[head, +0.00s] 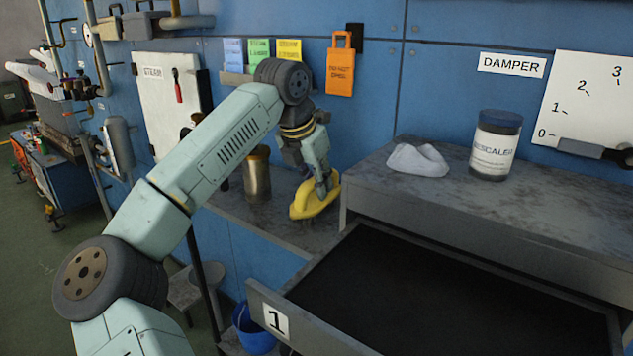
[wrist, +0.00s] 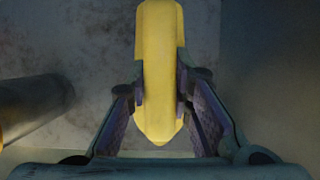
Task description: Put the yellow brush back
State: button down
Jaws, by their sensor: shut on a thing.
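The yellow brush (head: 313,199) is at the worn grey shelf (head: 285,226), left of the open drawer. My gripper (head: 325,186) is shut on it from above. In the wrist view the yellow brush (wrist: 158,70) runs up the middle of the picture, with the two fingers of my gripper (wrist: 158,105) pressed on its sides. The brush's underside is hidden, so I cannot tell whether it touches the shelf.
A metal canister (head: 257,176) stands on the shelf left of the brush. The open drawer (head: 450,290), marked 1, looks empty. A white cloth (head: 418,160) and a labelled jar (head: 495,145) sit on the cabinet top. A blue bucket (head: 254,329) is below.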

jog(key=shift+f, duration=0.2)
jog(key=c, duration=1.4)
grip_release()
jog(key=shift+c, duration=0.2)
jog(key=shift+r, duration=0.1)
